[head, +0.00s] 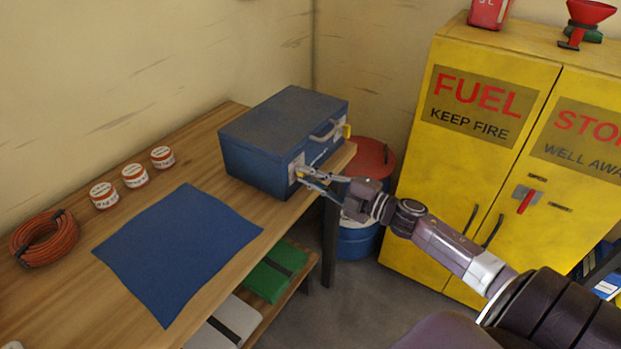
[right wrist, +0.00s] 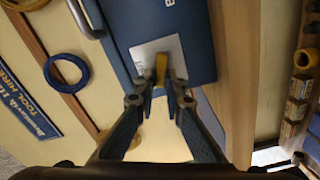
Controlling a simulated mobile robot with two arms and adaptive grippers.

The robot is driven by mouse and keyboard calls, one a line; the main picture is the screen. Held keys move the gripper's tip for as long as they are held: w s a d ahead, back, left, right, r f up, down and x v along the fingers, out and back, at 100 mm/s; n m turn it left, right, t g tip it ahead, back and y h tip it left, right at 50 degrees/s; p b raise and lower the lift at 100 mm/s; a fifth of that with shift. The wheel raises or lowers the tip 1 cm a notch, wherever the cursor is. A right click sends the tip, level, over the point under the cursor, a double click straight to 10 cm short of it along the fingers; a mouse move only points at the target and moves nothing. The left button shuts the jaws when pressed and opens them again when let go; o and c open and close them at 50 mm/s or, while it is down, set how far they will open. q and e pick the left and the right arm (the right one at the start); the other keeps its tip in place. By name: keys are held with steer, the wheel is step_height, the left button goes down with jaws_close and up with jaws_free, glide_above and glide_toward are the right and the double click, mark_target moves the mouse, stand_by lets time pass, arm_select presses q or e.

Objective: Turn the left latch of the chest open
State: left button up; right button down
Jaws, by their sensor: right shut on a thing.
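The blue chest (head: 262,150) stands on the far end of the wooden bench, lid closed, with a carry handle (head: 324,131) on its front. Its left latch (head: 293,172) is mostly hidden by my right gripper (head: 301,174) in the head view. In the right wrist view the latch's yellow lever (right wrist: 161,66) stands in front of a pale plate on the blue front. My right gripper (right wrist: 160,84) is shut on this lever, fingertips on either side of it. The yellow right latch (head: 347,131) shows at the chest's right end. My left gripper is not in view.
A blue mat (head: 178,250), several white-and-red tins (head: 134,175) and an orange hose coil (head: 44,236) lie on the bench (head: 225,205). A blue drum with a red lid (head: 372,158) stands behind my gripper. A yellow fuel cabinet (head: 410,190) stands to the right.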

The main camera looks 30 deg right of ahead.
steer(key=shift+f+n+b, duration=0.15)
steer(key=shift+n+b, duration=0.25)
steer(key=shift+n, duration=0.6)
steer(key=shift+f+n+b, duration=0.15)
steer(key=shift+n+b, duration=0.2)
steer(key=shift+n, duration=0.65)
steer(key=c, duration=2)
jaws_free()
steer(key=v, duration=1.2)
